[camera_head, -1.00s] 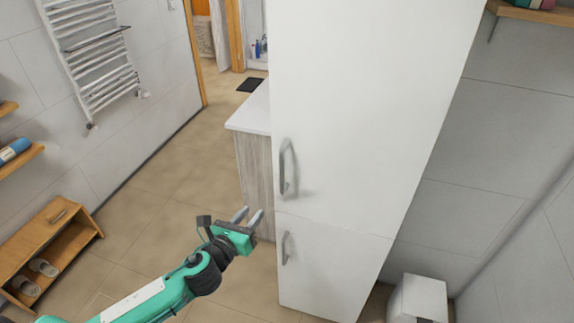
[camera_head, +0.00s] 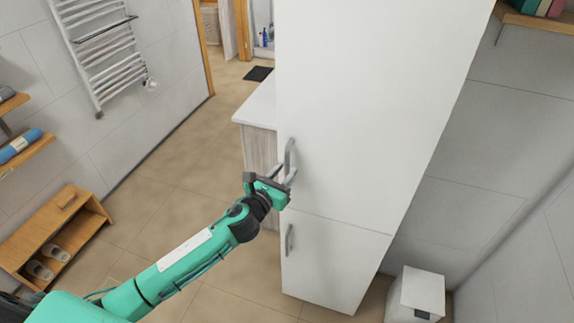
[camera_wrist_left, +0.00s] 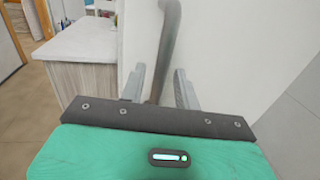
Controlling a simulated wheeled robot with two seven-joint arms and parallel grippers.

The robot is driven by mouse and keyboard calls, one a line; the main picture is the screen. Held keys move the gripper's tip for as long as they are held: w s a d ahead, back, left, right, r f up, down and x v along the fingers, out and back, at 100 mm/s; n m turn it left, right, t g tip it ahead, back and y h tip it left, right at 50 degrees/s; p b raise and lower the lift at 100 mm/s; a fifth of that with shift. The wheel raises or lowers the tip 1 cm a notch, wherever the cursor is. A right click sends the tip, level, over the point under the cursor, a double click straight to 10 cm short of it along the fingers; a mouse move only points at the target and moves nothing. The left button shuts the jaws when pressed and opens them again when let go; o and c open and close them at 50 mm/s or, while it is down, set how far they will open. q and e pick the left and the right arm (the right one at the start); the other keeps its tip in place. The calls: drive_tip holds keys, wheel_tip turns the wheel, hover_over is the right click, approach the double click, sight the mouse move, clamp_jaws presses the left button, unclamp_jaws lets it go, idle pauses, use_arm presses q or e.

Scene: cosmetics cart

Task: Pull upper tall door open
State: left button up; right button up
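The upper tall door (camera_head: 375,110) is white and looks closed, flush with the cabinet front. Its grey bar handle (camera_head: 289,158) is upright near the door's lower left edge. My left gripper (camera_head: 282,173) is at the lower part of this handle. In the left wrist view the handle (camera_wrist_left: 167,50) passes between the two spread fingers of my left gripper (camera_wrist_left: 160,88), with space visible on both sides. The fingers partly hide the handle's lower end in the head view. My right gripper is not in view.
The lower door (camera_head: 330,262) has its own handle (camera_head: 289,240) just below. A white-topped counter (camera_head: 258,108) stands beside the cabinet on the left. A white bin (camera_head: 415,292) stands at the lower right. The floor left of the cabinet is clear.

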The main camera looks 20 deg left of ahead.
use_arm(q)
drive_tip(key=shift+x, duration=0.9)
clamp_jaws()
